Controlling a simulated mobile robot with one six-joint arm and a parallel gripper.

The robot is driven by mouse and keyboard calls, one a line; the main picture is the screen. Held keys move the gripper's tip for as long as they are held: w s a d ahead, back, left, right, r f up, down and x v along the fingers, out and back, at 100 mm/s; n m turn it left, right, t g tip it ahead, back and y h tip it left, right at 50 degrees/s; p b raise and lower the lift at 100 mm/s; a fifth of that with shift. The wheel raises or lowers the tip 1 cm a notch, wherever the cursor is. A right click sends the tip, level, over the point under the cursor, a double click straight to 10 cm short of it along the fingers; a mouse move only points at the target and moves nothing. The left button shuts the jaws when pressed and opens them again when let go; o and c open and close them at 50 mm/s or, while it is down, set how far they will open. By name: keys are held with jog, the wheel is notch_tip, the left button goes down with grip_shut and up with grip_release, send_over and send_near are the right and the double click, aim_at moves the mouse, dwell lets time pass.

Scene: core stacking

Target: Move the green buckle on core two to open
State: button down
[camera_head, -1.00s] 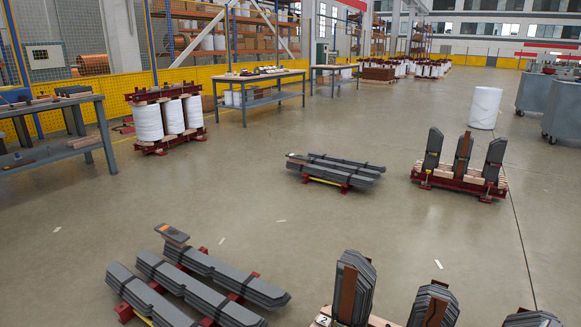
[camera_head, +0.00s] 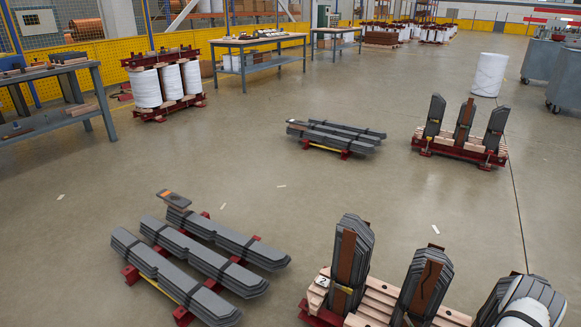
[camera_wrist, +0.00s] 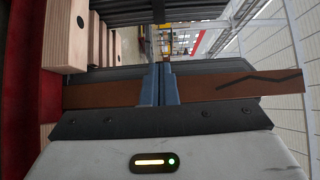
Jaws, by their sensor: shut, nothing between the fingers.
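Core two, marked by a small "2" tag (camera_head: 322,281), stands at the lower right of the head view, with upright dark grey laminated columns on a wooden and red base. Its left column (camera_head: 362,246) has a brown strip, and its middle column (camera_head: 424,284) has a brown strip with a dark zigzag line. I cannot make out a green buckle in either view. In the wrist view my gripper (camera_wrist: 155,84) is shut and empty, its blue-grey fingers together in front of a brown strip (camera_wrist: 240,83) with a dark zigzag line. Whether they touch it I cannot tell.
Wooden blocks (camera_wrist: 68,36) and a red beam (camera_wrist: 25,90) lie close on the left of the wrist view. Stacks of grey laminations (camera_head: 190,255) lie on the floor left of core two. Another core (camera_head: 462,138) stands behind.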

jog(key=shift+w+a, duration=0.45)
jog(key=shift+a, duration=0.35)
jog(key=shift+w, duration=0.1)
jog(key=shift+w+a, duration=0.6)
jog(key=shift+a, duration=0.05)
jog(key=c, duration=2.1)
grip_release()
jog(key=shift+c, duration=0.2)
jog(key=o, duration=0.5)
